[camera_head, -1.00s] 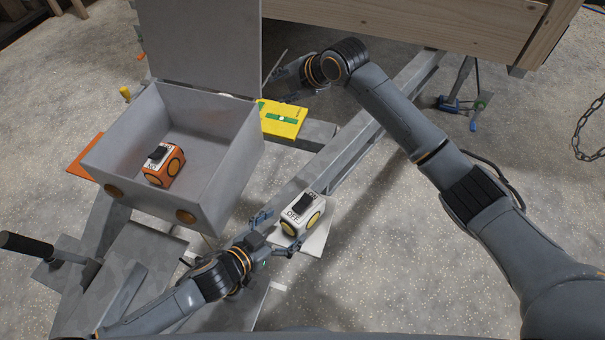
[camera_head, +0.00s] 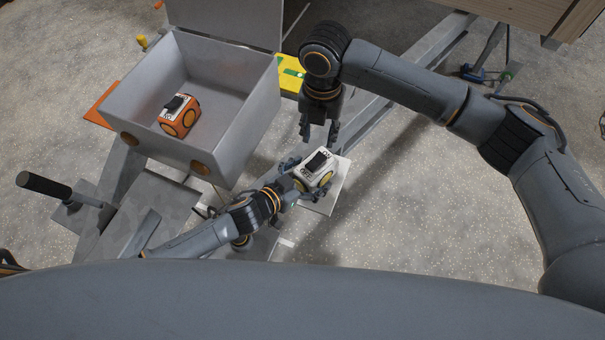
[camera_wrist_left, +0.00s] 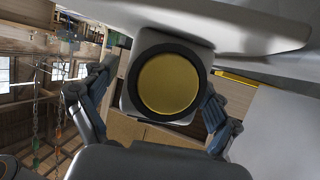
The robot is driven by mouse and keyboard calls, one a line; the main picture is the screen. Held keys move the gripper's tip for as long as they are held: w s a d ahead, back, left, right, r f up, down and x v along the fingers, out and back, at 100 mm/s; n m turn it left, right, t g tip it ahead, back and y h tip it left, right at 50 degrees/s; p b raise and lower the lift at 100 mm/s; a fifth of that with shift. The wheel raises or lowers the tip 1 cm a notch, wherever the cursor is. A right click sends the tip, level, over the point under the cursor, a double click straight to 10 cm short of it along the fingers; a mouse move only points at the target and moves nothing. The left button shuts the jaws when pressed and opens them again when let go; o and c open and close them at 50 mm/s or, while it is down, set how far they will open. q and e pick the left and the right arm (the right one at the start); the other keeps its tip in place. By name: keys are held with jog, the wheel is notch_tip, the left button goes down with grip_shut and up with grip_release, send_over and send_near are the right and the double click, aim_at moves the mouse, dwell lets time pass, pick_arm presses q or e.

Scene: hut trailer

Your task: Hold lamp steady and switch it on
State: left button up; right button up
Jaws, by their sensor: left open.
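The white lamp (camera_head: 314,175), a small block with a black switch on top and a yellow round lens, sits on a pale plate (camera_head: 340,184). My left gripper (camera_head: 297,181) is open, with its fingers on either side of the lamp. In the left wrist view the lamp's yellow lens (camera_wrist_left: 168,84) faces the camera between the spread fingers; I cannot tell whether they touch it. My right gripper (camera_head: 319,133) points down just above and behind the lamp, fingers apart and empty. Whether the lamp is lit is unclear.
An open grey box (camera_head: 232,133) with an orange lamp (camera_head: 180,115) in it stands at left. A yellow level (camera_head: 290,76) lies behind it. A black-handled tool (camera_head: 45,185) sticks out at far left. A metal beam runs toward the back right.

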pick_arm(q)
jog(key=shift+x, duration=1)
jog(key=shift+c, duration=0.2)
jog(key=c, duration=1.3)
